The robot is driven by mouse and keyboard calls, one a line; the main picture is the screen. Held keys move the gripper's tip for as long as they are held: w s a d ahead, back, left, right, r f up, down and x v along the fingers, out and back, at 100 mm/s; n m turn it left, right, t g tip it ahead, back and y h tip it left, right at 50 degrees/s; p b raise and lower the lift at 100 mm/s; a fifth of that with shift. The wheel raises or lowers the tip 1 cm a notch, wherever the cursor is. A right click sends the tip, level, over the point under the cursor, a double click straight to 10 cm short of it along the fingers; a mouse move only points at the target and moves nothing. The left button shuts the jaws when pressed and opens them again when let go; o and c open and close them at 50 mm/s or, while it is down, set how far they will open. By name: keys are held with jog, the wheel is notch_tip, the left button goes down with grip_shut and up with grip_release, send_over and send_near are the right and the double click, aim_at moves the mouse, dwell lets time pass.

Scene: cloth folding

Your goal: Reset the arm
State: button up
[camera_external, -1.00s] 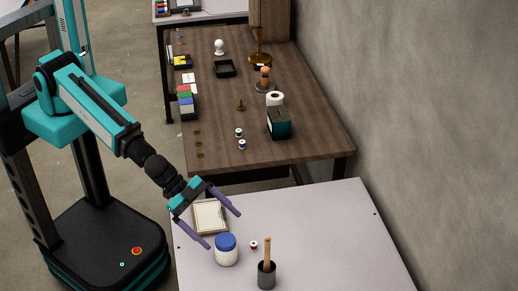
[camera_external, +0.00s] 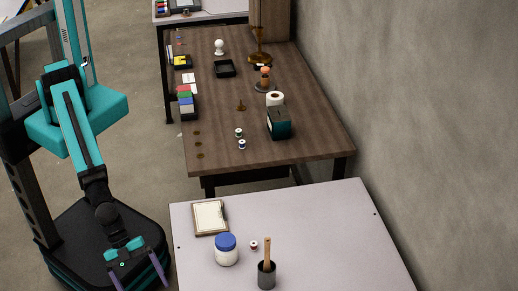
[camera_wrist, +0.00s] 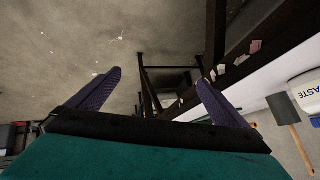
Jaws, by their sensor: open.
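My gripper (camera_external: 138,277) hangs low in front of my base in the external view, left of the white table's edge. Its two purple fingers are spread apart with nothing between them. The wrist view also shows my gripper (camera_wrist: 152,95) open, with bare floor and dark table legs beyond the fingers. My arm bends down and forward from the column.
A wall is at the right.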

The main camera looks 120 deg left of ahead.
jog(key=s+a+f+n+g+y+p, duration=0.25)
jog(key=s+a+f+g, duration=0.35)
jog(key=s+a+f, duration=0.9)
jog(key=s+a+n+g+p, duration=0.1)
jog(key=s+a+n+g, duration=0.2)
jog(key=s, duration=0.6)
jog(key=s+a+n+g+p, duration=0.1)
jog(key=s+a+n+g, duration=0.2)
jog(key=s+a, duration=0.5)
jog(key=shift+s+a+g+p, duration=0.3)
jog(key=shift+s+g+p, duration=0.1)
jog(key=shift+s+g, duration=0.25)
